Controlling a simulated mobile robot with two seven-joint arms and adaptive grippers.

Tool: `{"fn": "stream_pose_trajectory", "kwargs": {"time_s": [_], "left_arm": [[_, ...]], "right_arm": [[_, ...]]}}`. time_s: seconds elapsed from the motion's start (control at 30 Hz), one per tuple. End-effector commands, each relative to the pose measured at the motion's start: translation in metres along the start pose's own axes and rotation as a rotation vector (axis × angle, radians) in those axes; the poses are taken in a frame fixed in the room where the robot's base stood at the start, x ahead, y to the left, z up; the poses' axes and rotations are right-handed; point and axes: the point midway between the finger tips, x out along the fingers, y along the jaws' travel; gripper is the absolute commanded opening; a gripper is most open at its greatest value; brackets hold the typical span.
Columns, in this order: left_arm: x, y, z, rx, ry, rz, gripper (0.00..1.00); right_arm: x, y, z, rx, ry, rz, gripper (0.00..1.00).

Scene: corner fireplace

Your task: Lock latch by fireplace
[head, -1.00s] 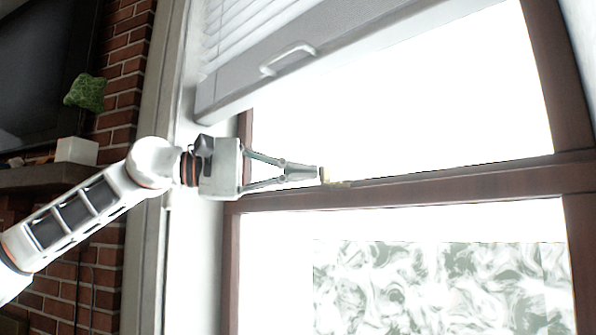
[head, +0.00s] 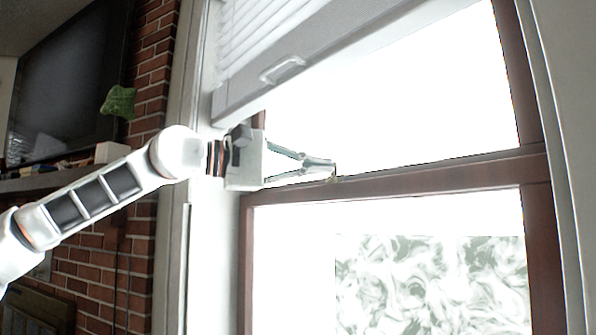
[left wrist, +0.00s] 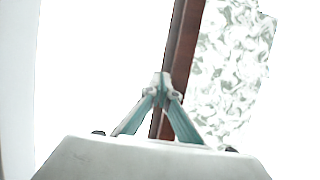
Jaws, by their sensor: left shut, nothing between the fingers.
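The latch sits on the brown middle rail (head: 440,180) of the window; only a small tan bit at my fingertips may be part of it, and the rest is hidden or too small to tell. My left gripper (head: 331,169) reaches in from the left, its fingers shut and empty, with the tips at or just above the rail's top edge. In the left wrist view the shut left gripper (left wrist: 162,88) overlaps the brown rail (left wrist: 186,42); no latch can be made out there. I cannot tell whether the tips touch the latch. My right gripper is not in view.
A white blind (head: 300,45) with a handle (head: 283,70) hangs above my gripper. Brick wall (head: 150,90), a dark television (head: 70,90) and a mantel (head: 50,180) stand to the left. The window's right frame post (head: 535,220) is clear of my arm.

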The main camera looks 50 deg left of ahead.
Motion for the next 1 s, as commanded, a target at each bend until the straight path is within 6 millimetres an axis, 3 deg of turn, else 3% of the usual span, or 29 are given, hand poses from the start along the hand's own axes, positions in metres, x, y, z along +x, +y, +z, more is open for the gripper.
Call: {"fn": "stream_pose_trajectory", "kwargs": {"time_s": [0.6, 1.0], "left_arm": [[0.036, -0.001, 0.018, 0.002, -0.004, -0.002, 0.0], [0.048, 0.001, 0.021, 0.001, -0.004, 0.0, 0.0]], "right_arm": [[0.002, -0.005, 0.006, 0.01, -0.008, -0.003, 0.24], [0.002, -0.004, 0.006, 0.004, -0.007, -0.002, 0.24]]}}
